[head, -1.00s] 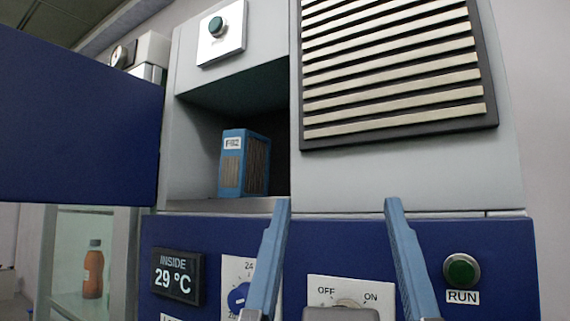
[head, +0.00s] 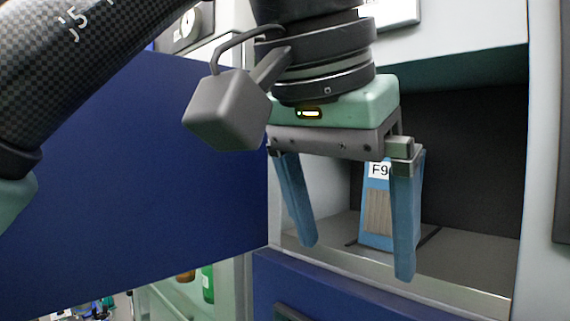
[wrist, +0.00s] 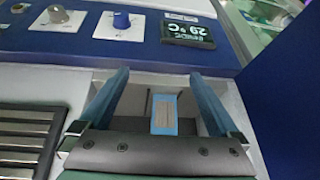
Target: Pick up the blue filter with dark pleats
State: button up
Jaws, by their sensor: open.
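The blue filter (head: 377,212) stands upright on the floor of an open recess in the machine. It has a white label at its top and a brownish pleated panel on its front. My gripper (head: 355,262) is open and empty, in front of the recess opening. In the head view its right finger covers the filter's right side. In the wrist view the filter (wrist: 164,115) shows between the two open fingers (wrist: 157,82), apart from both.
An open dark blue door (head: 150,170) stands left of the recess. The recess floor (head: 465,270) is bare to the filter's right.

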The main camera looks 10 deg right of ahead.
aim_at(378, 223)
jog(key=shift+y, duration=0.3)
jog(key=w+d, duration=0.1)
jog(key=w+d+r+p, duration=0.1)
jog(key=w, duration=0.1)
jog(key=w+d+p, duration=0.1)
jog(key=shift+w+d+r, duration=0.15)
jog(key=shift+w+d, duration=0.35)
jog(key=shift+w, duration=0.15)
jog(key=shift+w+d+p, duration=0.2)
jog(key=shift+d+p, duration=0.1)
jog(key=shift+p, duration=0.05)
jog(key=shift+w+d+r+p, duration=0.3)
jog(key=shift+w+d+p, duration=0.45)
jog(key=shift+w+p, duration=0.3)
jog(key=x, duration=0.3)
jog(key=shift+w+d, duration=0.1)
jog(key=shift+w+f, duration=0.1)
jog(key=shift+f, duration=0.35)
